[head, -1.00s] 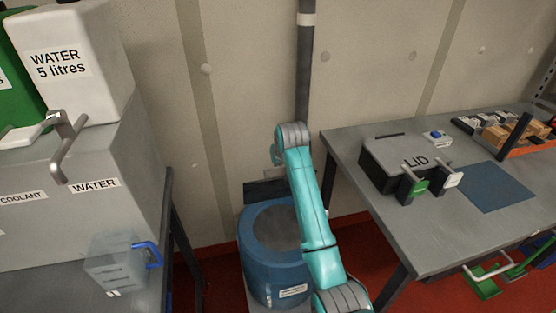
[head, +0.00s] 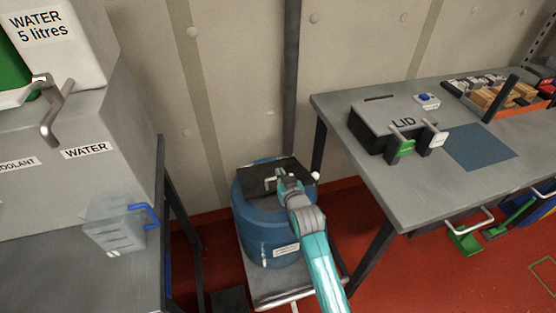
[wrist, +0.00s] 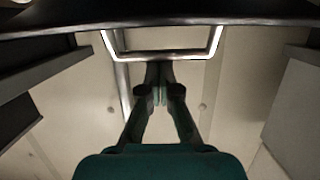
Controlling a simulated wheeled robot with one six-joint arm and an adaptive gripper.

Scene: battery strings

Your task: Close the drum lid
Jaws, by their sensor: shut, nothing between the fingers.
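The blue drum (head: 262,235) stands low between the two benches. Its dark lid (head: 248,180) lies over the drum's top, flat or nearly flat; I cannot tell whether it is fully seated. A pale bar handle (head: 272,181) stands on the lid. My gripper (head: 284,177) is at the lid, close to the handle, and hides part of both. In the wrist view my gripper (wrist: 158,70) has its fingers together with nothing between them. The handle (wrist: 165,54) shows just beyond the fingertips, below the lid's dark edge (wrist: 165,14); contact is unclear.
The drum stands on a low metal platform (head: 285,287) with a rail. A grey bench (head: 415,190) at right bears a box marked LID (head: 375,115). A left bench (head: 60,270) holds a clear jug (head: 112,228).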

